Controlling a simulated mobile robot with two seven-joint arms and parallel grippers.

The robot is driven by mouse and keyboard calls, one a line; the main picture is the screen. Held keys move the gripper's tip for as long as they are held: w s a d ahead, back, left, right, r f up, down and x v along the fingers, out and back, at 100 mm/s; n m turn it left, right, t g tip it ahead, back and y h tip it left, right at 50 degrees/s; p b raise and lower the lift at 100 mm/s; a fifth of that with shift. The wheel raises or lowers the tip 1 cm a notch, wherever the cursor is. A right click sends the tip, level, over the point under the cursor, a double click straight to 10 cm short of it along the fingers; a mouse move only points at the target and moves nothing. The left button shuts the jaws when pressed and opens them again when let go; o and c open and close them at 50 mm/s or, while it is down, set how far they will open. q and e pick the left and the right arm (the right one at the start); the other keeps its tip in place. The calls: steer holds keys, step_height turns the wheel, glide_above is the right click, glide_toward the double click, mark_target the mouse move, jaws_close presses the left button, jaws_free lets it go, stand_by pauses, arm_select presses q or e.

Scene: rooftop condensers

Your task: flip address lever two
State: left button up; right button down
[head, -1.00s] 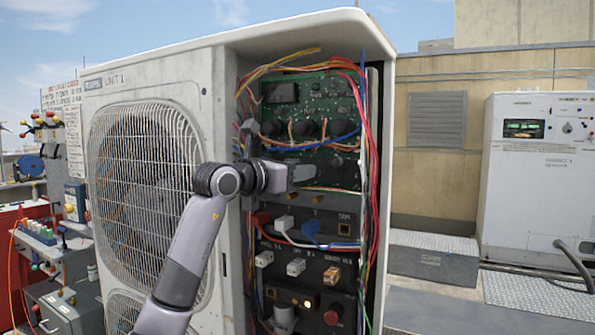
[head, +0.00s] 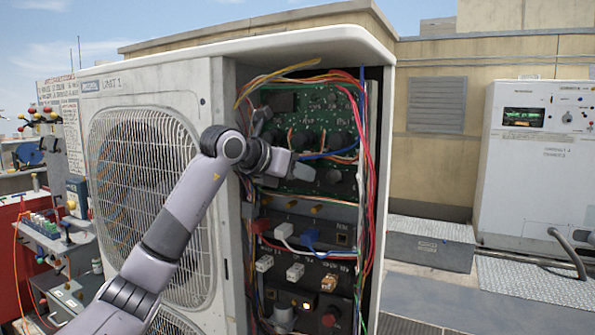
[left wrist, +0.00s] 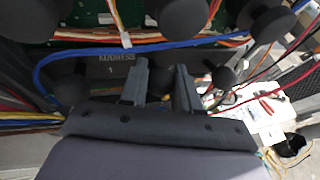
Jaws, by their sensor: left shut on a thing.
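The address row is a dark strip with black levers below the green circuit board (head: 310,110) in the open condenser unit (head: 221,110). My left gripper (head: 309,172) reaches in from the left at this strip. In the left wrist view, its two grey fingers (left wrist: 162,80) stand a small gap apart at the strip, beside an "ADDRESS" label (left wrist: 117,57). One black lever knob (left wrist: 70,88) shows left of the fingers and another (left wrist: 225,75) right of them. The middle lever, between the fingers, is mostly hidden, and I cannot read its number. My right gripper is not in view.
Blue and orange wires (left wrist: 150,45) cross just above the fingers, and red cables (head: 372,150) hang along the cabinet's right side. Large black knobs (left wrist: 182,15) stick out above the strip. Lower panels hold plugs (head: 264,263) and a red button (head: 330,316).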

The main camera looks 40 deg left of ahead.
arm_select(q)
steer(key=o, duration=1)
steer(key=shift+o, duration=0.2)
steer(key=b+v, duration=0.2)
steer(key=v, duration=0.5)
steer(key=shift+s, duration=0.1)
steer(key=shift+s, duration=0.1)
